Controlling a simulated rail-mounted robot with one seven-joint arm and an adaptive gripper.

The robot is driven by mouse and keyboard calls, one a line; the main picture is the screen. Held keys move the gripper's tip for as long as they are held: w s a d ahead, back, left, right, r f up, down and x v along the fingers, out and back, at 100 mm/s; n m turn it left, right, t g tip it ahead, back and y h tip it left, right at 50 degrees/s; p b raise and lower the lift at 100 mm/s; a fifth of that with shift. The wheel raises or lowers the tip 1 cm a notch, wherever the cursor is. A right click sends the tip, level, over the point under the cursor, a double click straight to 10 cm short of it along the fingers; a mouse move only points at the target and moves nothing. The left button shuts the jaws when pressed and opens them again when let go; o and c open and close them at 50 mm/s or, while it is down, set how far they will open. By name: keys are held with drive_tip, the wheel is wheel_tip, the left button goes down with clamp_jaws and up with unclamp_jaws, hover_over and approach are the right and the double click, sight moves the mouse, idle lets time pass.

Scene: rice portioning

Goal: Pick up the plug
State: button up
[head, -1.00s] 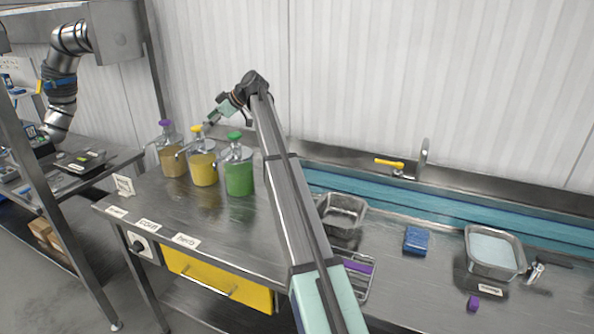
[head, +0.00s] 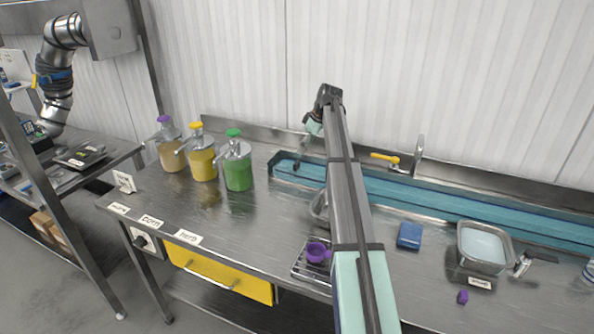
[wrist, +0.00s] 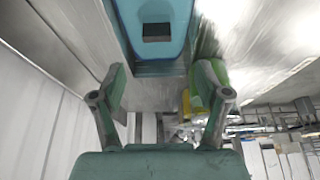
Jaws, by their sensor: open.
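No object is clearly recognisable as the plug. A dark rectangular patch (wrist: 157,32) shows in the end of the blue trough in the wrist view; I cannot tell if it is a plug or an opening. A small purple piece (head: 463,297) lies on the counter at the front right in the head view. My gripper (head: 300,152) is over the left end of the blue trough (head: 440,210), pointing down. In the wrist view my gripper (wrist: 162,95) has its fingers wide apart with nothing between them, and the trough's end lies beyond them.
Pump bottles with purple (head: 170,150), yellow (head: 202,158) and green (head: 237,168) tops stand left of the trough. A purple cup (head: 317,252) sits on a wire rack. A blue sponge (head: 409,236), a steel pan (head: 462,246) and a yellow-handled tap (head: 385,158) are to the right.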

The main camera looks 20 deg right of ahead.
sight(297, 162)
drive_tip(key=p+x, duration=0.1)
drive_tip(key=x, duration=0.4)
drive_tip(key=shift+w+a+f+p, duration=0.1)
drive_tip(key=shift+w+f+p, duration=0.2)
drive_tip(key=shift+f+p, duration=0.4)
drive_tip(key=shift+p+x, duration=0.7)
drive_tip(key=shift+x, duration=1.15)
drive_tip(key=c, duration=1.3)
